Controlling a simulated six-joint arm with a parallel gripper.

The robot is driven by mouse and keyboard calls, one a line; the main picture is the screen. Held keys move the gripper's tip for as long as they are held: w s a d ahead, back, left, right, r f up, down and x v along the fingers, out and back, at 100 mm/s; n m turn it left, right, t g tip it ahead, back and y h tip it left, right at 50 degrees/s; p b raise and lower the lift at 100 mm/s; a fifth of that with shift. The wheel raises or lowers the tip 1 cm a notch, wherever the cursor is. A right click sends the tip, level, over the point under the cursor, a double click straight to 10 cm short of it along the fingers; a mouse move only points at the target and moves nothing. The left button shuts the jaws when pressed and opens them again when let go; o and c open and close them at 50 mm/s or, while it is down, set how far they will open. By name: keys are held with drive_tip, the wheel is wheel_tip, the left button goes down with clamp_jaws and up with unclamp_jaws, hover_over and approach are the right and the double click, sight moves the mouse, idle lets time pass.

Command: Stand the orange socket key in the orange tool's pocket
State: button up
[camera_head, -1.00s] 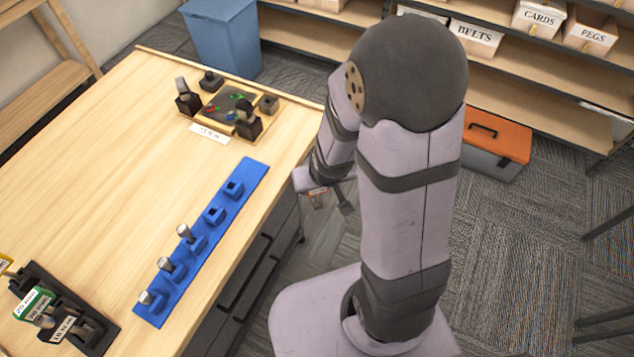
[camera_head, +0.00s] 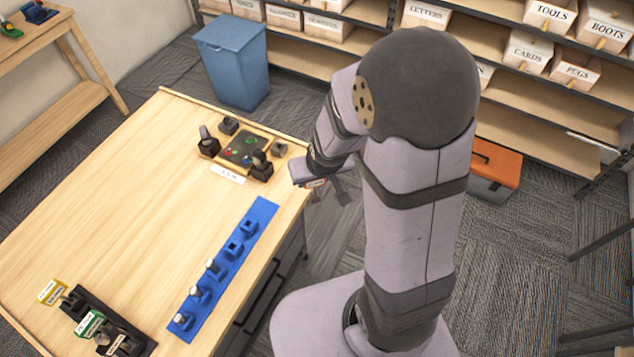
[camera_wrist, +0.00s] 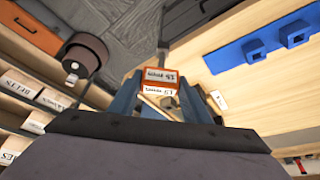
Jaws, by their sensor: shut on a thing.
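My gripper (camera_wrist: 165,108) is shut on the orange socket key (camera_wrist: 160,86), whose orange head with white labels shows between the jaws in the wrist view. The label print is too small and turned to read surely. In the head view my gripper (camera_head: 338,188) is off the table's right edge, and only a bit of the key (camera_head: 315,183) shows. A blue strip (camera_head: 205,307) with a row of pockets lies along the table's right side. Its three near pockets hold silver pieces; the two far ones look empty. No pocket is visibly marked orange.
A black holder (camera_head: 80,298) with yellow- and green-tagged tools stands at the table's near left. A dark panel (camera_head: 243,147) with black uprights is at the far end. The table's middle is clear. A blue bin (camera_head: 232,65) and orange toolbox (camera_head: 495,165) stand on the carpet.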

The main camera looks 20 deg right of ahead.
drive_tip(key=w+a+r+n+g+y, duration=0.1)
drive_tip(key=w+a+n, duration=0.2)
drive_tip(key=a, duration=1.2)
drive_tip(key=w+a+r+n+y, duration=0.1)
drive_tip(key=w+a+r+n, duration=0.15)
drive_tip(key=a, duration=1.35)
drive_tip(key=s+a+n+p, duration=0.1)
drive_tip(key=s+a, duration=0.9)
drive_tip(key=a, duration=0.4)
drive_tip(key=s+a+r+n+y+p, duration=0.1)
drive_tip(key=s+a+n, duration=0.1)
drive_tip(key=s+a, duration=0.8)
drive_tip(key=a, duration=0.4)
drive_tip(key=shift+s+r, duration=0.15)
drive_tip(key=shift+r, duration=0.1)
drive_tip(key=shift+n, duration=0.25)
drive_tip(key=shift+f+b, duration=2.35)
drive_tip(key=shift+f, duration=0.55)
